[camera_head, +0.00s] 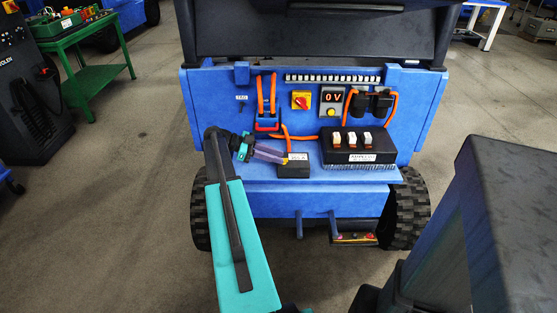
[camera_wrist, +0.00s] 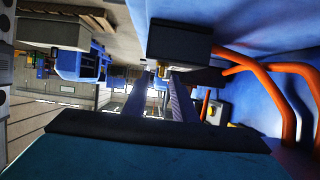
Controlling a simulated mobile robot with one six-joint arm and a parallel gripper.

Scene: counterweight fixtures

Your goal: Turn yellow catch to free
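A small yellow piece (camera_head: 285,160), likely the yellow catch, shows at the near left corner of a small black box (camera_head: 294,169) on the blue ledge. Its exact form and angle are too small to tell. In the wrist view the yellow piece (camera_wrist: 162,70) shows below the black box (camera_wrist: 178,42), in line with the gap between my fingertips. My gripper (camera_head: 281,157) reaches in from the left, fingers toward the box. In the wrist view my gripper (camera_wrist: 161,78) has its fingers apart with a gap between them. I cannot tell whether they touch the catch.
A large black box (camera_head: 357,148) with white switches stands right of the small box. A blue ledge (camera_head: 235,172) lies below. A green table (camera_head: 88,72) stands far left.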

